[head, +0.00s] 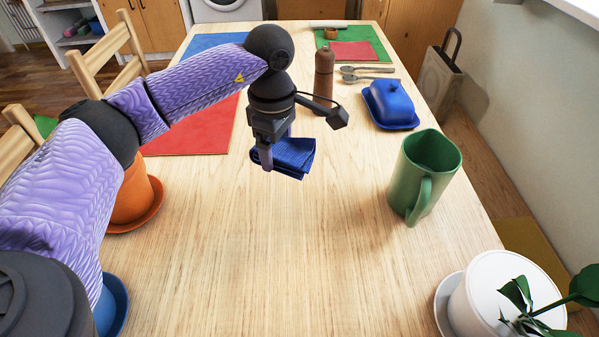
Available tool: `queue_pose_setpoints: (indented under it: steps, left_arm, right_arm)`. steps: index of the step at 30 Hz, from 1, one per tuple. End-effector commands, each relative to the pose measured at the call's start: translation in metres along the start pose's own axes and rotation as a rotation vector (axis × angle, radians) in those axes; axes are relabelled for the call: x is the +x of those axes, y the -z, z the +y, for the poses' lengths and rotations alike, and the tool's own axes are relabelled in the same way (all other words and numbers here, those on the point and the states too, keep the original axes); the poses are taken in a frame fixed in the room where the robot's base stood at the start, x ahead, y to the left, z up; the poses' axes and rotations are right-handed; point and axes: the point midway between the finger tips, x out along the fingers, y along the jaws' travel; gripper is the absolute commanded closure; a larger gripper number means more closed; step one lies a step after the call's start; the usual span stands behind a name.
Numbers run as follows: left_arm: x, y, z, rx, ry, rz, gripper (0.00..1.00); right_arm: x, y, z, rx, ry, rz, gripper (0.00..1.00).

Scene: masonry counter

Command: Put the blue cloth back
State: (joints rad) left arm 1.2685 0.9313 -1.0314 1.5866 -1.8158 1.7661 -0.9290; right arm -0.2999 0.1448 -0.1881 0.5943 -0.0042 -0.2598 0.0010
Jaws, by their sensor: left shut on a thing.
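The blue cloth (292,156) is a folded dark blue piece in the middle of the head view. My left gripper (272,158) reaches in from the left and is shut on the cloth's left side. The cloth appears to be held above the wooden table (270,260), though the gap is hard to judge. The gripper and wrist hide part of the cloth. My right gripper is not in view.
A green jug (421,175) and a blue butter dish (390,104) stand on the right. The table's middle front is clear.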

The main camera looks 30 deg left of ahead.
Motion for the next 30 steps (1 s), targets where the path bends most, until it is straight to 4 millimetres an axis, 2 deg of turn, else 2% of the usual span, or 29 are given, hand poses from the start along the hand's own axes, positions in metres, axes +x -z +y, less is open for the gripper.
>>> queue_pose_setpoints:
  steps: [2, 5, 9, 17, 27, 28, 30]
  left_arm:
    - [-0.001, 0.011, 0.000, -0.060, -0.001, 0.001, 0.75]
    - [0.012, 0.015, 0.000, -0.085, 0.002, 0.001, 0.75]
    - [0.047, 0.015, -0.001, -0.083, 0.005, 0.000, 0.75]
    - [0.099, 0.014, -0.001, -0.081, 0.004, 0.001, 0.75]
    - [0.101, 0.014, 0.000, -0.079, -0.001, 0.000, 0.75]
    - [0.101, 0.014, 0.000, -0.079, -0.001, 0.000, 0.15]
    - [0.100, 0.014, 0.000, -0.079, -0.002, 0.000, 0.01]
  right_arm:
    - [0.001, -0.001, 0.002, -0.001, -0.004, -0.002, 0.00]
    - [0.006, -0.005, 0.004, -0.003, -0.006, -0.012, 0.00]
    - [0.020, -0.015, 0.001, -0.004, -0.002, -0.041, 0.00]
    - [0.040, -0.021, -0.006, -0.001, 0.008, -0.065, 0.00]
    - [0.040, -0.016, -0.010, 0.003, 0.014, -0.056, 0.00]
    - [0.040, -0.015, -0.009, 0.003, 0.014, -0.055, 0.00]
    - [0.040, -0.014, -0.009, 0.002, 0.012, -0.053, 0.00]
